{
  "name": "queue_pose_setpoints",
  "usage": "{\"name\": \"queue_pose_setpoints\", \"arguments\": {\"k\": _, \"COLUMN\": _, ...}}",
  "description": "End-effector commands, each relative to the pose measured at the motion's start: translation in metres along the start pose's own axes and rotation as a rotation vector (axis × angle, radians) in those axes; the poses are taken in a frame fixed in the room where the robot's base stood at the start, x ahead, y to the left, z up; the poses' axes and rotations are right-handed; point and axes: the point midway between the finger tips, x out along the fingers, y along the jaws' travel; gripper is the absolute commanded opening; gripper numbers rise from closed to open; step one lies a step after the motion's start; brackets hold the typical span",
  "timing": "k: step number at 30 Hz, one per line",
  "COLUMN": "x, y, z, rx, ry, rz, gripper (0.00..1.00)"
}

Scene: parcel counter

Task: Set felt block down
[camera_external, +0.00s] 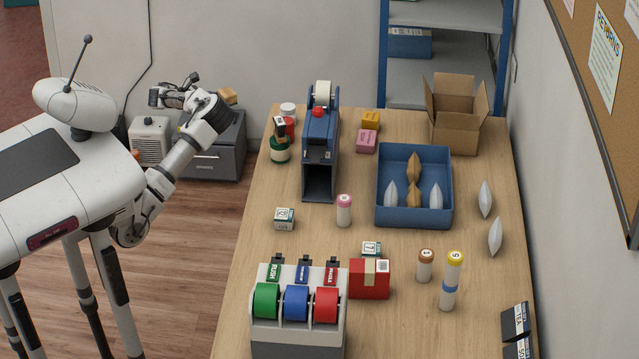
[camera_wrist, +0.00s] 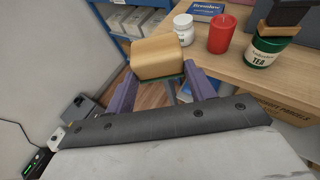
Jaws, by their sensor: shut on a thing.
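The felt block (camera_wrist: 156,55) is tan and wood-like, with a thin green layer along its lower edge in the wrist view. My gripper (camera_wrist: 159,72) is shut on it, with a purple finger at each side. In the external view the block (camera_external: 229,96) shows as a small tan piece beyond my wrist. It is held in the air left of the counter (camera_external: 235,285), over the area of the grey cabinet. My fingers are mostly hidden there behind the wrist.
Near the counter's far left stand a red cup (camera_wrist: 222,34), a white jar (camera_wrist: 183,28) and a green tea jar (camera_wrist: 264,50) with things on top. A blue tape machine (camera_external: 320,140) is right of them. Bare wood lies around the small white box (camera_external: 284,219).

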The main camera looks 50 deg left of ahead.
Motion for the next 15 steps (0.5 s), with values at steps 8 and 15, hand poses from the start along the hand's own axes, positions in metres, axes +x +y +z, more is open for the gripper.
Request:
{"name": "queue_pose_setpoints", "arguments": {"k": 8, "x": 0.037, "y": -0.094, "z": 0.102, "rx": 0.014, "ry": -0.003, "rz": -0.027, "gripper": 0.27}}
{"name": "queue_pose_setpoints", "arguments": {"k": 15, "x": 0.053, "y": -0.184, "z": 0.179, "rx": 0.029, "ry": -0.003, "rz": -0.063, "gripper": 0.27}}
